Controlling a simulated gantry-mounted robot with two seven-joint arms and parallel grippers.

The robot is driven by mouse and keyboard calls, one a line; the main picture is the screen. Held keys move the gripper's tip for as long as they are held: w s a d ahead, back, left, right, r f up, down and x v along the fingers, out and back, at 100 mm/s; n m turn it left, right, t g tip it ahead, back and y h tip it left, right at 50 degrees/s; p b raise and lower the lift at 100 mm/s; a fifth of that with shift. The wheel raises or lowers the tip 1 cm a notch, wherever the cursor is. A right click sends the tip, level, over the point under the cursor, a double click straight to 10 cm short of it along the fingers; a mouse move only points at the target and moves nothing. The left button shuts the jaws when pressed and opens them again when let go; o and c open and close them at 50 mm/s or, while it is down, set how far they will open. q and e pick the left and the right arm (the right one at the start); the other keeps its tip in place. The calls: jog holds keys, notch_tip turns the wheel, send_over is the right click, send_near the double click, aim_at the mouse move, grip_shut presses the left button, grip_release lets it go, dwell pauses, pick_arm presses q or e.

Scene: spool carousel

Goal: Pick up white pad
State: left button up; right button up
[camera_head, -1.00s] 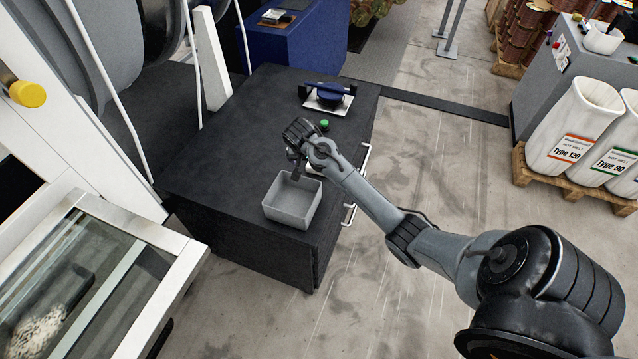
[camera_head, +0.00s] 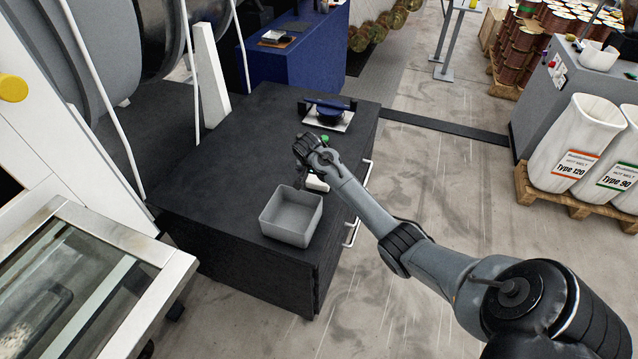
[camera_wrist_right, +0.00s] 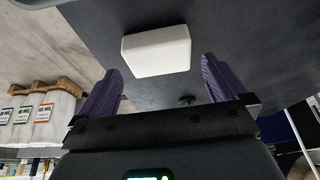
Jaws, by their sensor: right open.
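The white pad (camera_wrist_right: 157,52) is a small white block on the dark cabinet top. In the head view the white pad (camera_head: 317,183) shows partly behind my right arm, just behind the grey bin. My right gripper (camera_wrist_right: 160,66) is open, with its two purple fingers apart and nothing between them. In the wrist view the pad lies ahead of the fingertips, roughly centred between them. In the head view my right gripper (camera_head: 305,180) hangs close to the pad, its fingers hard to make out. My left gripper is not in view.
An open grey bin (camera_head: 291,217) stands at the cabinet's front edge beside the pad. A green button (camera_head: 325,139) and a blue device on a white plate (camera_head: 329,117) are farther back. The left side of the cabinet top (camera_head: 225,165) is clear.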

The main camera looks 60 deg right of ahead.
jog(key=b+x, duration=0.1)
jog(key=x, duration=0.3)
jog(key=shift+s+d+f, duration=0.1)
jog(key=shift+d, duration=0.05)
jog(key=c, duration=0.7)
jog(key=shift+r, duration=0.85)
jog(key=r+p, duration=0.1)
jog(key=r, duration=0.2)
jog(key=shift+s+r+p, duration=0.1)
jog(key=shift+s+p, duration=0.2)
jog(key=shift+p, duration=0.1)
jog(key=shift+s+d+r+p, duration=0.55)
jog(key=shift+s+r, duration=0.45)
jog(key=shift+s, duration=0.8)
jog(key=shift+s+d+r+p, duration=0.45)
jog(key=shift+s+r, duration=0.6)
jog(key=shift+s, duration=0.7)
jog(key=shift+s+d+r+p, duration=0.55)
jog(key=shift+s+r, duration=0.45)
jog(key=shift+s, duration=0.8)
